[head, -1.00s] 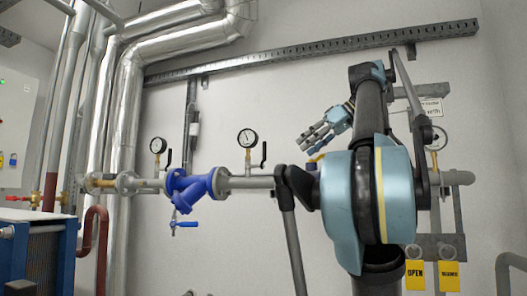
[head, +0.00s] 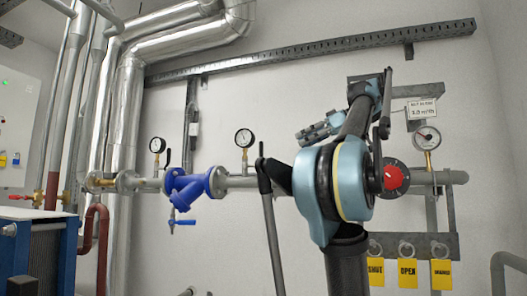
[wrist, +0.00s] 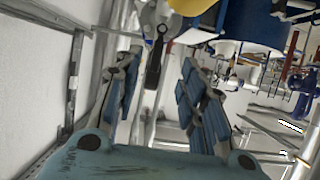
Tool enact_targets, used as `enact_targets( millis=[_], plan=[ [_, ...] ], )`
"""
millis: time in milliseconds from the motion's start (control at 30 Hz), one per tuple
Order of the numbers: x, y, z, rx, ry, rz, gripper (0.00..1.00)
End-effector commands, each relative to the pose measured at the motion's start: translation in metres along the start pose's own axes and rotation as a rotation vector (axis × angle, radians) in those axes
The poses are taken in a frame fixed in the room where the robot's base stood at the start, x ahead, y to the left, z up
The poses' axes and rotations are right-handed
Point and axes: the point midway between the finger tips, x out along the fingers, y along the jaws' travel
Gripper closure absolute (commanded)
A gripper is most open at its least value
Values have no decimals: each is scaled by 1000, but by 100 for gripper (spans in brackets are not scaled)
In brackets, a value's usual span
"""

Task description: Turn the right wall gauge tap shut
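The wall gauge right of the blue strainer has a white dial (head: 244,138). A black tap lever (head: 261,149) stands upright beside it, its lower part close to my arm in the picture. My gripper (head: 305,133) is right of this lever, pointing left. In the wrist view, its two blue-grey fingers (wrist: 165,95) are spread apart with nothing held. A black lever-like part (wrist: 155,62) shows beyond and between them, beside a yellow part (wrist: 190,7). I cannot tell for certain whether it is the gauge tap lever.
Another gauge (head: 157,145) is farther left, past the blue strainer (head: 195,185). At right are a gauge (head: 427,138), a red dial (head: 393,177) and yellow tags (head: 408,272). A blue unit (head: 40,250) stands lower left.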

Motion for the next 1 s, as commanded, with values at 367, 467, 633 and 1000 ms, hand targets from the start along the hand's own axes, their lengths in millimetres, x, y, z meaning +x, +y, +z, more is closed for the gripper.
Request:
enact_targets(
  millis=[367, 467, 633, 1000],
  plan=[
    [36, -1, -15, 0, 0, -2, 62],
    [45, -1, -19, 0, -1, -2, 62],
    [60, -1, -25, 0, -1, -2, 62],
    [94, -1, -39, 0, -1, -1, 62]
  ],
)
